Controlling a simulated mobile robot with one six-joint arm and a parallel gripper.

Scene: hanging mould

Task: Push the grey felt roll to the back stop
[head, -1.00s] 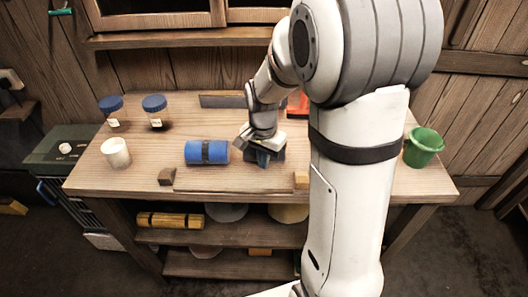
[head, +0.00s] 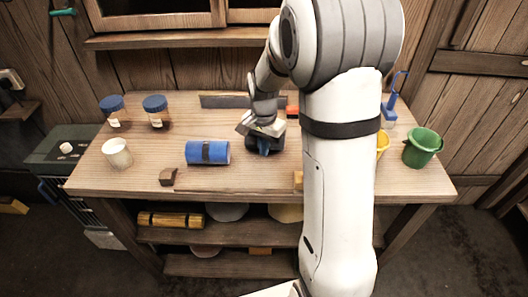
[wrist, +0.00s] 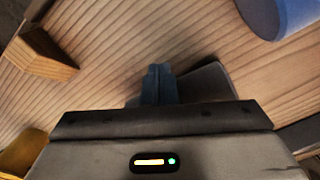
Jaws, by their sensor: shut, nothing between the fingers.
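I see no plainly grey roll. A blue roll (head: 208,152) with a dark band lies on the bench, left of my gripper; part of it also shows at the top right of the wrist view (wrist: 283,15). A long dark grey bar (head: 224,101), perhaps the back stop, stands along the back of the bench; my arm hides its right part. My gripper (head: 264,150) is shut and empty, low over the bench, right of the blue roll and apart from it. In the wrist view, its blue-grey fingertips (wrist: 158,82) are together over bare wood, with a dark patch beside them.
Two blue-lidded jars (head: 156,112) and a white cup (head: 117,153) stand at the left. Small wooden blocks (head: 167,177) (wrist: 42,52) sit near the front edge. A yellow cup (head: 382,143) and a green bucket (head: 422,148) are at the right. My arm hides some bench.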

